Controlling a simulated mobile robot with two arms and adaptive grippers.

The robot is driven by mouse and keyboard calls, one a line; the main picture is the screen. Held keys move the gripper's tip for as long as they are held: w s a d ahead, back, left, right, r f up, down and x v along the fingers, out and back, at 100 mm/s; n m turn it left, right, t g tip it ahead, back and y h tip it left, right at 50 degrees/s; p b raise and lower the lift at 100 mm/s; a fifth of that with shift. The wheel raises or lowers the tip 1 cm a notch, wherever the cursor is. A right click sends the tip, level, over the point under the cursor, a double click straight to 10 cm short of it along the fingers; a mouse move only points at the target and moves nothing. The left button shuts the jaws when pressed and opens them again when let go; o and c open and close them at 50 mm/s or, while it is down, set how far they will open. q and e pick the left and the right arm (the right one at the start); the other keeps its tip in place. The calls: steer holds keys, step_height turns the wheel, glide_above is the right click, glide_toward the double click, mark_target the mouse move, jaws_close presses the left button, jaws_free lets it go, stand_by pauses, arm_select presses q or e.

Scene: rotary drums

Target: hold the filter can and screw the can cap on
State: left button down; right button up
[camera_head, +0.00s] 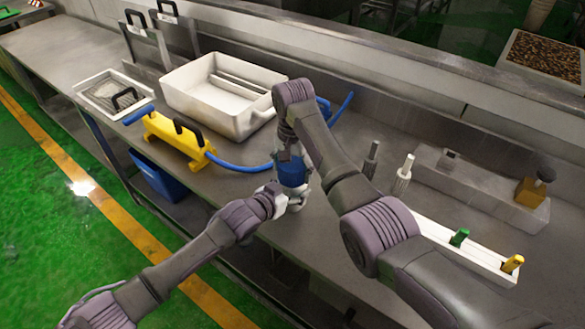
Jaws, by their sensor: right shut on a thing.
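The blue filter can (292,173) stands on the steel counter, near the middle of the view. My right gripper (290,154) comes down from above and is shut at the top of the can. The can cap is mostly hidden by this gripper, and I cannot make out its seating on the can. My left gripper (290,197) reaches in from the left at the lower part of the can. Its fingers are small and partly merged with the can's base, so whether they are closed is unclear.
A white tub (185,92) and a yellow tool with black handles (172,135) and blue hose stand left of the can. A grey cylinder (404,173) and a white tray (440,235) with green and yellow pieces are right. The counter's front edge is close.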

arm_select(q)
steer(key=shift+f, duration=0.15)
arm_select(e)
steer(key=shift+m, duration=0.7)
steer(key=o, duration=1.2)
step_height(320, 180, up, 8)
steer(key=shift+f, duration=0.25)
arm_select(q)
jaws_free()
